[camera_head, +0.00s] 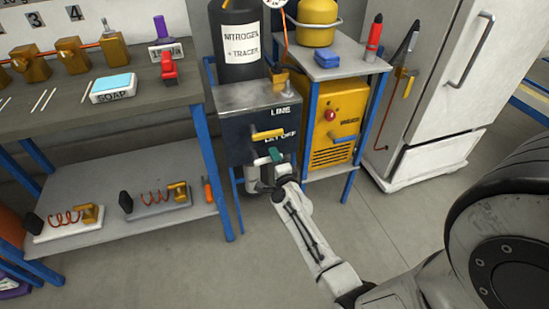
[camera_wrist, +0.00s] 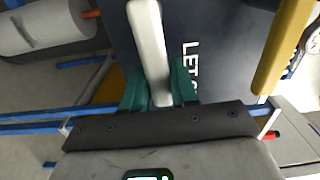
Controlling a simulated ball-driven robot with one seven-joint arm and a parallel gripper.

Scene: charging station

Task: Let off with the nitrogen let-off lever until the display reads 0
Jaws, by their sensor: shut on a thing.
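The nitrogen let-off lever (camera_wrist: 148,40) is a pale grey-white bar beside the "LET OFF" lettering on the dark blue front panel (camera_head: 238,125). In the head view the lever (camera_head: 262,160) shows below the yellow line lever (camera_head: 268,133). My gripper (camera_head: 276,155) has green fingers. In the wrist view my gripper (camera_wrist: 158,88) is shut on the let-off lever, one finger on each side of it. The nitrogen and tracer cylinder (camera_head: 240,45) stands on the unit. A round dial (camera_head: 277,4) is cut by the top edge. I cannot read a display value.
A yellow machine (camera_head: 338,115) on a blue-legged cart stands right of the panel. A workbench (camera_head: 150,98) with a lower shelf is to the left. A white cabinet (camera_head: 460,80) stands at the right. The floor (camera_head: 250,265) in front is clear.

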